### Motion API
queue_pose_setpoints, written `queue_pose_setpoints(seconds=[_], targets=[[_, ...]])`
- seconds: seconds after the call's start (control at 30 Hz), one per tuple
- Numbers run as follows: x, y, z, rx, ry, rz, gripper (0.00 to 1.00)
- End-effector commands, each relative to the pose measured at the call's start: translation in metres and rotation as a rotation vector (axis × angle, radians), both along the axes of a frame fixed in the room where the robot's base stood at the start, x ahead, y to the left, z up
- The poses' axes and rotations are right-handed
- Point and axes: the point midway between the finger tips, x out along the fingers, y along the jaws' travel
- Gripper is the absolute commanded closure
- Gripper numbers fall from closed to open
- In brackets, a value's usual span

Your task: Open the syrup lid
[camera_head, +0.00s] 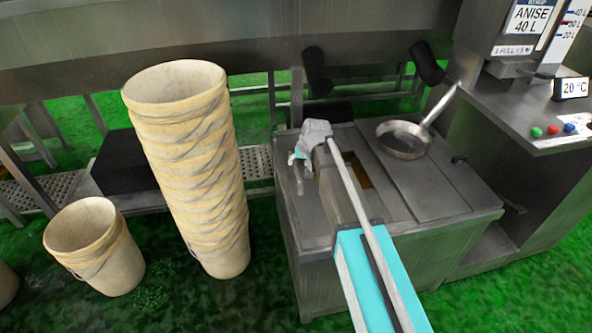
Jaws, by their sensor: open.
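A steel tank (375,262) stands in the middle right, and I take it to be the syrup tank. A flat steel lid panel (440,188) covers the right part of its top. Left of that panel, a narrow gap shows brown inside, partly hidden by my arm. A steel pan (404,140) rests on the lid panel, its handle pointing up and right. My gripper (297,158) is over the left rear of the tank top, left of the lid panel and apart from it. It is open and looks empty; its fingers are small and partly hidden.
A tall stack of cream buckets (195,170) stands left of the tank, with a single bucket (93,245) further left. A machine with an anise label (531,17) and coloured buttons stands at the right. Black rollers (317,70) hang behind the tank.

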Motion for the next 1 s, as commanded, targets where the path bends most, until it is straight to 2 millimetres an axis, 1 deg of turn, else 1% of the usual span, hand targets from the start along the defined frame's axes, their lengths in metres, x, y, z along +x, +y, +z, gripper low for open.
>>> queue_pose_setpoints(seconds=[0.03, 0.3, 0.77, 0.8, 0.97, 1.0], targets=[[0.002, 0.002, -0.008, 0.000, 0.000, 0.000, 0.35], [0.007, 0.006, -0.021, 0.000, 0.000, 0.000, 0.35], [0.008, 0.008, -0.024, 0.000, 0.000, 0.000, 0.35], [0.008, 0.008, -0.024, 0.000, 0.000, 0.000, 0.37], [0.008, 0.008, -0.024, 0.000, 0.000, 0.001, 0.67], [0.008, 0.008, -0.024, 0.000, 0.000, 0.001, 0.74]])
